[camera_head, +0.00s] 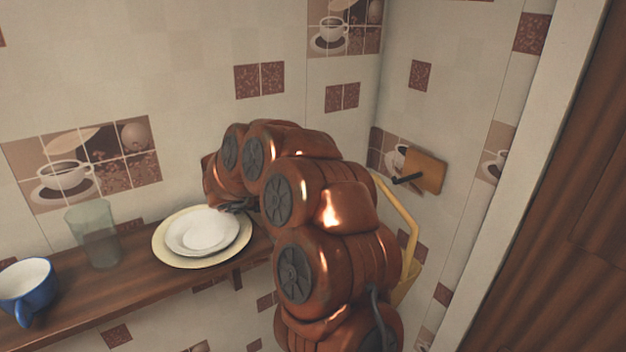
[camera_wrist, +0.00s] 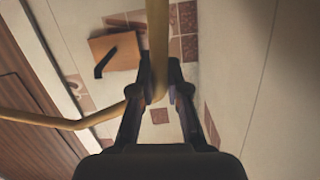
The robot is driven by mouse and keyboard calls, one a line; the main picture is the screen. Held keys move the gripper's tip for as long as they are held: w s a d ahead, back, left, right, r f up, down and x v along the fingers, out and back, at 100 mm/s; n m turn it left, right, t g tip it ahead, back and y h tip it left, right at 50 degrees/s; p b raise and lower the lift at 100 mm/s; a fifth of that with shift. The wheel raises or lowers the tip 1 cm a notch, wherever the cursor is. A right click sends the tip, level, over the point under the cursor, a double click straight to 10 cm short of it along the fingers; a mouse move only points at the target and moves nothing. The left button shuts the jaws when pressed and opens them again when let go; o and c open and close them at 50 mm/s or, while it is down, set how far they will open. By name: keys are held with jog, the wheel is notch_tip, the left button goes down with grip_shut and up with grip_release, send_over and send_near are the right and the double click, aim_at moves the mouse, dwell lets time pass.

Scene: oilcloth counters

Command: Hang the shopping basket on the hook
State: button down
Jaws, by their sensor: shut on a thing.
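A yellow shopping basket shows in the head view only as part of its handle (camera_head: 409,222) and a bit of its body, right of my arm. The rest is hidden behind my arm. In the wrist view its handle (camera_wrist: 158,40) runs between the fingers of my gripper (camera_wrist: 160,95), which is shut on it. The dark hook (camera_head: 407,179) sticks out of a wooden plate (camera_head: 429,171) on the right wall, just right of the handle. In the wrist view the hook (camera_wrist: 104,63) is left of the gripped handle, apart from it. My gripper is hidden in the head view.
A brown shelf (camera_head: 120,290) on the left carries a blue mug (camera_head: 28,285), a clear glass (camera_head: 95,235) and stacked plates (camera_head: 203,235). My arm passes close to the shelf's right end. A white frame and brown door (camera_head: 560,230) stand at the right.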

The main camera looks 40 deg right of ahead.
jog(key=d, duration=0.2)
jog(key=w+d+f, duration=0.1)
jog(key=d, duration=0.2)
jog(key=shift+w+d+f+b, duration=0.15)
jog(key=shift+d+f+b, duration=0.15)
jog(key=shift+f+b, duration=0.05)
jog(key=shift+d, duration=0.6)
jog(key=shift+s+f+b+x, duration=0.1)
jog(key=shift+b+x, duration=0.1)
jog(key=shift+x, duration=0.7)
jog(key=shift+s+f+b+x, duration=0.1)
jog(key=shift+b+x, duration=0.05)
jog(key=shift+x, duration=0.7)
jog(key=shift+s+f+b+x, duration=0.1)
jog(key=shift+s+b+x, duration=0.1)
jog(key=shift+x, duration=0.7)
jog(key=shift+w+a, duration=0.1)
